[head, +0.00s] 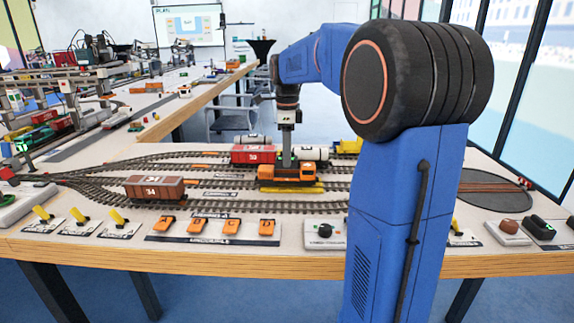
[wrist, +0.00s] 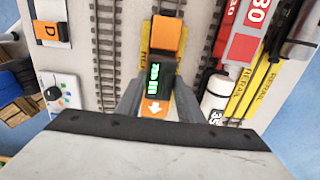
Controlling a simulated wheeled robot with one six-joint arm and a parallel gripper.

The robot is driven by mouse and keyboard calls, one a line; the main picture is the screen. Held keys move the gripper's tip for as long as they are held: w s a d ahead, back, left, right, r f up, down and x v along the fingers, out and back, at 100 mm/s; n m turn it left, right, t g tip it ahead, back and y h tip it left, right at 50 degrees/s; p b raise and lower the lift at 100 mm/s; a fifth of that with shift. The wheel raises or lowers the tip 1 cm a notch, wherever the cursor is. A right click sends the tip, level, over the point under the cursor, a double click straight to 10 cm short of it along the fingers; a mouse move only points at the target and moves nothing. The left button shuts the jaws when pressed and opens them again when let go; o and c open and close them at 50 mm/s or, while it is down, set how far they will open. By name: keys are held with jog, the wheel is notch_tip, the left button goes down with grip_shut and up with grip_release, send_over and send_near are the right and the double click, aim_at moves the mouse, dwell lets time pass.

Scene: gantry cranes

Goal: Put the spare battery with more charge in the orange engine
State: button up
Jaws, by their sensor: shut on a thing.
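The orange engine (head: 272,174) stands on a track near the middle of the table. Its orange top (wrist: 169,33) shows in the wrist view. My gripper (head: 286,160) points straight down at the engine. In the wrist view my gripper (wrist: 157,98) has a finger on each side of a black battery (wrist: 158,85) with a lit green display, and is shut on it. The display is sideways and too small to read surely. The battery is at the engine's top; I cannot tell whether it is fully seated. A white arrow on orange shows at its near end.
A red wagon (head: 253,155) and a white tank wagon (head: 311,153) stand just behind the engine. A brown wagon (head: 154,188) is to the left. Orange switches (head: 231,227) line the front edge. A dark device with a green light (head: 540,227) lies at right.

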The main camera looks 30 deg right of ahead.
jog(key=shift+f, duration=1.75)
jog(key=shift+f, duration=0.1)
jog(key=o, duration=1.2)
notch_tip(320, 180, up, 12)
jog(key=shift+r, duration=0.15)
